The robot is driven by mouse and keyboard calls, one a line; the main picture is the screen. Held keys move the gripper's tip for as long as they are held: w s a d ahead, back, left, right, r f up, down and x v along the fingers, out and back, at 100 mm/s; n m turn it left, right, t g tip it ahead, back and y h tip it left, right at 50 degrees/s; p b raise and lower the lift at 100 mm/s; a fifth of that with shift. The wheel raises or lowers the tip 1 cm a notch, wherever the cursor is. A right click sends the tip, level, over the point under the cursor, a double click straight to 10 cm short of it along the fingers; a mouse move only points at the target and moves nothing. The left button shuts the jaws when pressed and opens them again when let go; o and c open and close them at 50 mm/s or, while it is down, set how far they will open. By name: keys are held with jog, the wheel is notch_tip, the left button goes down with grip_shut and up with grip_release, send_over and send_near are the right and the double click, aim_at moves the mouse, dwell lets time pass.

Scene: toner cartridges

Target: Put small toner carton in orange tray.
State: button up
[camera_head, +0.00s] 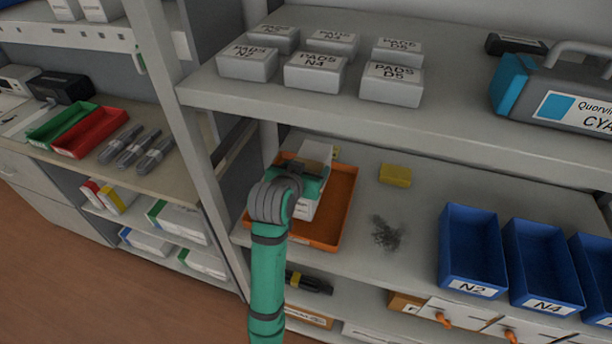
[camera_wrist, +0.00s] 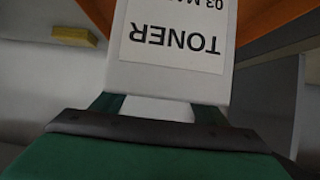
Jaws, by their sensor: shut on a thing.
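The small toner carton (camera_head: 315,153) is white and shows behind my gripper in the head view. The wrist view shows its label reading TONER (camera_wrist: 175,42) upside down, close to the camera. My gripper (camera_head: 302,175) is shut on the carton, with a finger at each side of it in the wrist view (camera_wrist: 160,108). The orange tray (camera_head: 337,215) lies on the middle shelf, and the carton is over it in the head view. Orange tray surface also shows behind the carton in the wrist view (camera_wrist: 262,18). I cannot tell whether the carton touches the tray floor.
A yellow block (camera_head: 395,175) and a dark tangled heap (camera_head: 386,234) lie right of the tray. Blue bins (camera_head: 471,250) stand further right. A shelf post (camera_head: 190,120) stands to the left.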

jog(key=shift+a+f, duration=0.25)
jog(key=shift+f, duration=0.4)
jog(key=shift+a+f, duration=0.2)
jog(key=shift+f, duration=0.45)
jog(key=shift+w+f, duration=0.1)
jog(key=shift+f, duration=0.05)
jog(key=o, duration=1.7)
jog(key=shift+f, duration=0.1)
jog(key=shift+o, duration=0.2)
jog(key=shift+r, duration=0.25)
jog(key=v, duration=1.2)
jog(key=shift+w+d+f, duration=0.1)
jog(key=shift+d+f, duration=0.05)
